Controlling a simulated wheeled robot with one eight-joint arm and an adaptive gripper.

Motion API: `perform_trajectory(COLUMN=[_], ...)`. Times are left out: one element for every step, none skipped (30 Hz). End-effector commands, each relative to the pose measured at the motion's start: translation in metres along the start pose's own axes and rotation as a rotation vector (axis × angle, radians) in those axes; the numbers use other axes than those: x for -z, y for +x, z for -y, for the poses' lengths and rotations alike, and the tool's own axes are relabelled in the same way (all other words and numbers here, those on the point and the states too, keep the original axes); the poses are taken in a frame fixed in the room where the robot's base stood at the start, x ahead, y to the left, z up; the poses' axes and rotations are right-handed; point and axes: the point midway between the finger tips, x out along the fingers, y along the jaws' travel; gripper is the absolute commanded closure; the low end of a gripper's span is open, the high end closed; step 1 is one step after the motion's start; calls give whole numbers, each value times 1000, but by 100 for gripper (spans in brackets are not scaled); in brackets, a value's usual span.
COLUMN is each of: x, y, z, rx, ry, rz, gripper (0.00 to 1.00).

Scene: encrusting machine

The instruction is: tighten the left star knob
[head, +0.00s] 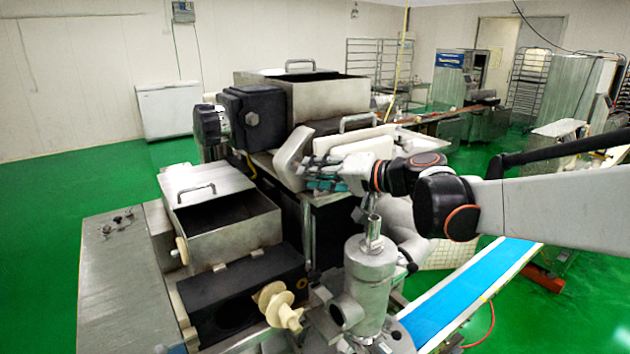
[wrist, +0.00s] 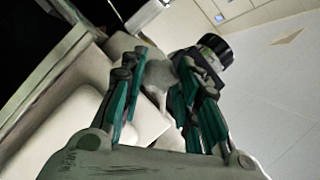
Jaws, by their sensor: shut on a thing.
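My gripper (head: 318,176) is at the upper part of the machine, in front of the pale rounded housing (head: 292,158). In the wrist view its teal-padded fingers (wrist: 162,88) are closed on either side of a grey lobed star knob (wrist: 159,76). The knob's lower lobe shows between the fingers, and the fingers hide part of its sides. In the head view my gripper and arm hide this knob. I cannot tell how tight it is.
A cream lobed knob (head: 279,303) sticks out low at the front. A steel hopper (head: 225,215) stands at the left, another hopper (head: 325,98) behind. A vertical steel cylinder (head: 370,275) stands below my arm. A blue conveyor (head: 470,293) runs at the right. A black round part (wrist: 214,47) is close behind my fingers.

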Motion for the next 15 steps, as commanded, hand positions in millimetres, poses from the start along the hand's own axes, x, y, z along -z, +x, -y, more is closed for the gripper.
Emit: perform_trajectory(x=[0, 0, 0, 0, 0, 0, 0, 0, 0, 0, 0, 0, 0, 0, 0], y=[0, 0, 0, 0, 0, 0, 0, 0, 0, 0, 0, 0, 0, 0, 0], z=[-3, -3, -3, -3, -2, -2, -2, -2, -2, -2, -2, -2, -2, -2, -2], rx=[12, 19, 28, 35, 41, 48, 53, 57, 63, 67, 71, 74, 76, 78, 81], ry=[30, 47, 69, 85, 99, 118, 129, 140, 154, 164, 171, 179, 185, 190, 196], rz=[-2, -2, -1, -1, -2, -2, -2, -2, -1, -1, -1, -1, -1, 0, 0], gripper=[94, 94, 94, 94, 94, 94, 94, 94, 94, 94, 94, 94, 94, 94, 94])
